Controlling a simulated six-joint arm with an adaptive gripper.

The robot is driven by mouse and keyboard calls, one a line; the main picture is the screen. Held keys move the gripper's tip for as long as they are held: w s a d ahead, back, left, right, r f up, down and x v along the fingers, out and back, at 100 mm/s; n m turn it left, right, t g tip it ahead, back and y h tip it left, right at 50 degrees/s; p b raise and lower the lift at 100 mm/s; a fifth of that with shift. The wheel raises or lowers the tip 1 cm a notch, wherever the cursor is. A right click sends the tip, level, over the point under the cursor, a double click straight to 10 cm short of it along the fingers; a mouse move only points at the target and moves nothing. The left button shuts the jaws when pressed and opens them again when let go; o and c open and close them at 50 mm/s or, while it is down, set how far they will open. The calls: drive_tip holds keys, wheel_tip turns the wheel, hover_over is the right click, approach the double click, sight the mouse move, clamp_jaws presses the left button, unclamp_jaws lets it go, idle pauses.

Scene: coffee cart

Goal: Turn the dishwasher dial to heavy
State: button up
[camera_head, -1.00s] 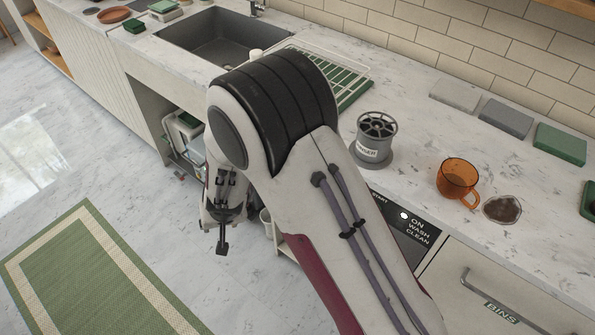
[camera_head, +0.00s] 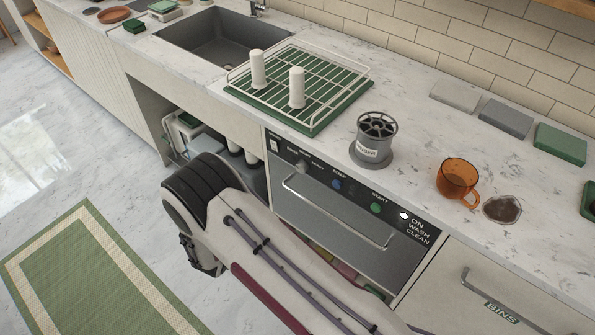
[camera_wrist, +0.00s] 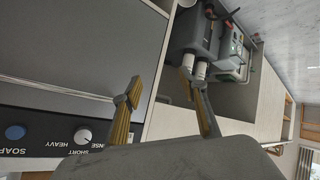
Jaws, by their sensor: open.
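The dishwasher (camera_head: 335,215) stands under the counter, its door closed. Its black control panel carries a small light-grey dial (camera_head: 302,165) on the left, which also shows in the wrist view (camera_wrist: 83,136). There, the labels SHORT, HEAVY and part of RINSE lie around it. Its exact pointer setting is too small to tell. My gripper (camera_wrist: 162,88) is open and empty in the wrist view. Its fingers are to the right of the dial and apart from it. In the head view my arm hides the fingers.
A blue SOAP button (camera_head: 337,184) and a green START button (camera_head: 375,208) share the panel. The door handle (camera_head: 335,213) sticks out below. A drying rack (camera_head: 345,67), a grey holder (camera_head: 372,150) and an amber mug (camera_head: 458,184) stand on the counter.

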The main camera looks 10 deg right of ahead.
drive_tip(key=w+d+r+t+h, duration=0.1)
drive_tip(key=d+r+t+h, duration=0.1)
drive_tip(key=d+r+h, duration=0.3)
drive_tip(key=h, duration=0.4)
approach(300, 169)
drive_tip(key=shift+w+d+f+m+t, duration=0.3)
drive_tip(key=shift+d+t, duration=0.1)
drive_tip(key=shift+d, duration=0.1)
drive_tip(key=shift+x, duration=3.95)
drive_tip(key=shift+f, duration=0.1)
drive_tip(key=c, duration=1.1)
